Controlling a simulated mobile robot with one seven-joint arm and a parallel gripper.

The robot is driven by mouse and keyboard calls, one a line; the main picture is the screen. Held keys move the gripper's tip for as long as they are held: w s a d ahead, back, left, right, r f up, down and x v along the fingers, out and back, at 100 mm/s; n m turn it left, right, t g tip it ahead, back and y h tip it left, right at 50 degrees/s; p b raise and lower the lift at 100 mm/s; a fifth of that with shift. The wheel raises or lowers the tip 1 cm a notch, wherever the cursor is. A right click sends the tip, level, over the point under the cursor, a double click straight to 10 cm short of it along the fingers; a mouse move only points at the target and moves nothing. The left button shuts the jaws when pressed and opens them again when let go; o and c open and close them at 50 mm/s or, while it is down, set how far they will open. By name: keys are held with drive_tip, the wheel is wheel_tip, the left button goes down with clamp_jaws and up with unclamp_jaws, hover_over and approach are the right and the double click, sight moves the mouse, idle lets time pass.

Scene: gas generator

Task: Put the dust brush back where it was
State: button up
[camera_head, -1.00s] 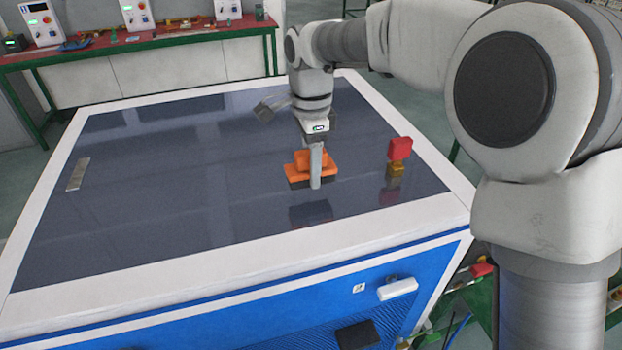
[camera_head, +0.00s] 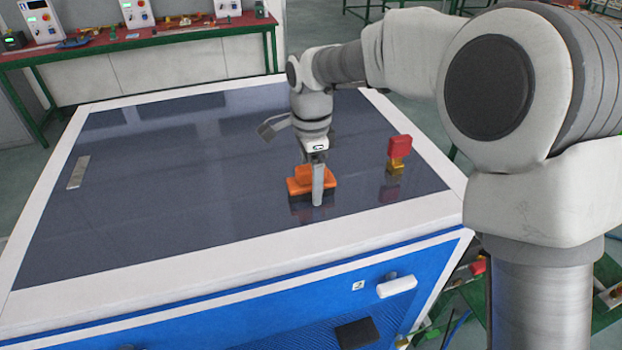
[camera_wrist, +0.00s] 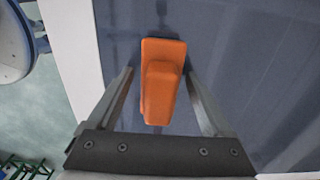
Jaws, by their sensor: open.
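The dust brush, an orange body with dark bristles, stands bristles down on the dark tabletop near its front edge in the head view (camera_head: 299,186). It also shows in the wrist view (camera_wrist: 162,90), lengthwise between the fingers. My gripper (camera_wrist: 159,80) is open, with one finger on each side of the brush's orange handle and a small gap visible on both sides. In the head view my gripper (camera_head: 317,185) points straight down at the brush, and its near finger hides part of it.
The dark tabletop (camera_head: 190,170) has a white rim and is mostly clear. A red and yellow object (camera_head: 399,148) stands to the right of the brush. A flat metal strip (camera_head: 78,172) lies far left. A green-framed bench with a red top (camera_head: 150,40) is behind.

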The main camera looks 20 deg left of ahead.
sight(311, 166)
wheel_tip(311, 166, up, 12)
drive_tip(key=shift+w+r, duration=0.1)
idle(0.5)
